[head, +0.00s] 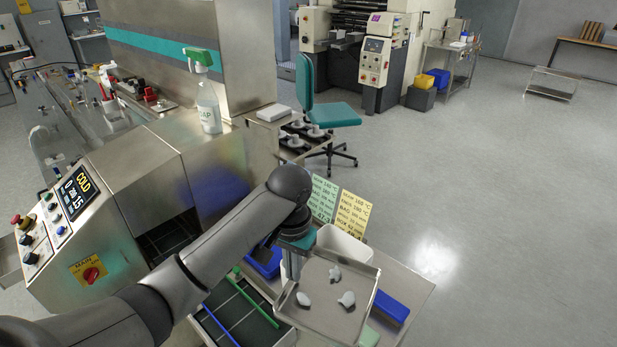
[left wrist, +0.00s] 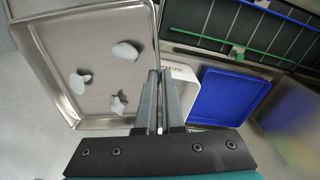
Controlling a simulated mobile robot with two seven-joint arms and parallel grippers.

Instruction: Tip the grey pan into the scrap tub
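The grey pan (head: 330,290) is a shallow metal tray with three small pale lumps (head: 347,299) lying on its floor. It also shows at the left of the left wrist view (left wrist: 85,60). My left gripper (head: 291,266) is shut on the pan's side wall, and the fingers (left wrist: 160,95) straddle that wall in the left wrist view. The pan looks close to level. A white tub (head: 343,243), perhaps the scrap tub, stands just behind the pan, partly hidden by it. The tub is beside the fingers in the left wrist view (left wrist: 181,90). My right gripper is out of view.
A blue tray (left wrist: 228,95) lies beside the tub. Another blue object (head: 391,307) is right of the pan on the metal table (head: 408,284). Green and yellow cards (head: 352,214) stand behind the tub. A dark conveyor with a green rail (head: 257,303) is to the left.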

